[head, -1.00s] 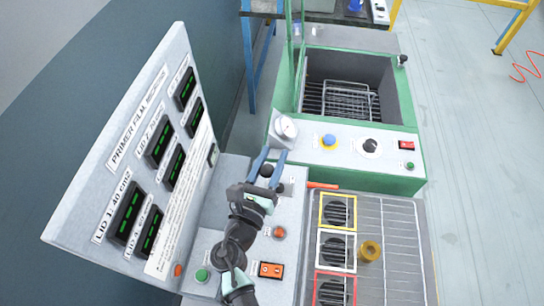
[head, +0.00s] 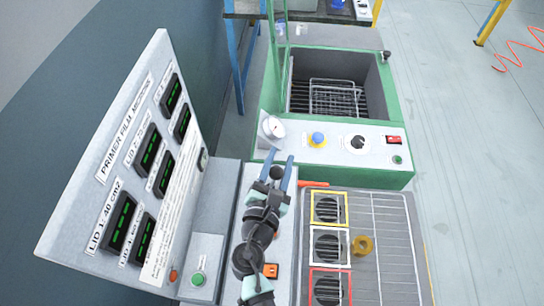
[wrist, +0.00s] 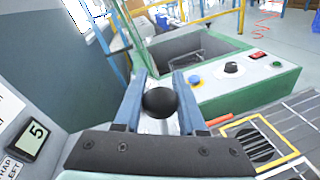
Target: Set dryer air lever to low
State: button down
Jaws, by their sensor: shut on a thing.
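The lever's black ball knob (wrist: 160,102) sits between the two blue fingers of my gripper (wrist: 158,95) in the wrist view. The head view also shows the knob (head: 277,172) between the fingertips, above the far part of the grey console (head: 228,190). My gripper is shut on the knob, with a finger on each side of it. The lever's stem and any position marks are hidden by the gripper and knob.
A panel with several green displays (head: 120,222) stands on the left. A rack with framed round grilles (head: 327,208) lies to the right, with an orange-red handle (head: 313,183) close to my gripper. A green-framed tank (head: 335,170) with knobs and a gauge (head: 273,127) stands beyond.

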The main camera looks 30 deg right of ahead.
jog(key=shift+s+d+f+m, duration=0.2)
jog(key=shift+s+d+m, duration=0.3)
jog(key=shift+m, duration=0.5)
jog(key=shift+d, duration=0.1)
jog(key=shift+c, duration=2.4)
grip_release()
jog(key=shift+y, duration=0.3)
jog(key=b+v, duration=0.2)
jog(key=v, duration=0.9)
jog(key=shift+s+a+f, duration=0.1)
jog(key=shift+s+a, duration=0.1)
jog(key=shift+s+a+r, duration=0.2)
jog(key=shift+s+a, duration=0.25)
jog(key=shift+s, duration=0.05)
